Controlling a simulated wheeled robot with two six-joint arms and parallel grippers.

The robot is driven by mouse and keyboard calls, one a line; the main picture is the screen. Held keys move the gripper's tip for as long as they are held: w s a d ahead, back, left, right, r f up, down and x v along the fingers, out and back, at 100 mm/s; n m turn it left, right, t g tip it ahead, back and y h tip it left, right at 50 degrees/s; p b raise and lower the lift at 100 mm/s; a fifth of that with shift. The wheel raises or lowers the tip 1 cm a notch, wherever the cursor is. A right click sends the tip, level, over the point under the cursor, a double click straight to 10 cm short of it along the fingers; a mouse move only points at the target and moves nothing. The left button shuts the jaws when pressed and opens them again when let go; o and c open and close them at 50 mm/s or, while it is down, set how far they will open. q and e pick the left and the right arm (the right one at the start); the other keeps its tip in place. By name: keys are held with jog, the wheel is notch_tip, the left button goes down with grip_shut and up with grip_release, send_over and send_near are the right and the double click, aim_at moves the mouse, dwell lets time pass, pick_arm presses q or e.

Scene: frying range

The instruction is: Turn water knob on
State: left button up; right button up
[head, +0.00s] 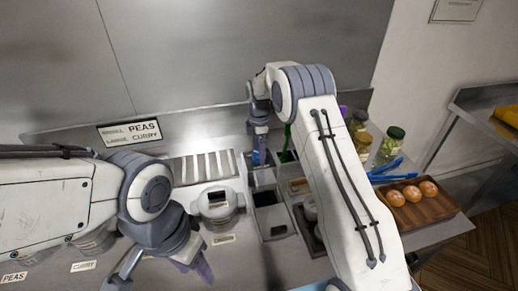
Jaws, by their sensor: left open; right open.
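I cannot make out a water knob in the head view; my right arm covers part of the back of the counter. My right gripper (259,157) points down over the narrow metal compartments near the back wall. It is open, and I see nothing held in it. My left gripper (163,274) is low at the front left, open and empty, with its fingers spread over the counter left of the round-lidded pot.
A lidded metal pot (218,206) sits mid-counter beside metal bins (272,219). At right are jars (391,143), blue tongs (392,170) and a brown tray (428,211) with round orange-brown items.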

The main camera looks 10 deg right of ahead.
jog(key=shift+f, duration=0.1)
grip_shut()
jog(key=shift+m, duration=0.3)
jog(key=m, duration=0.3)
jog(key=shift+m, duration=0.4)
jog(key=m, duration=0.9)
jog(key=shift+w+m, duration=0.1)
jog(key=shift+m, duration=2.2)
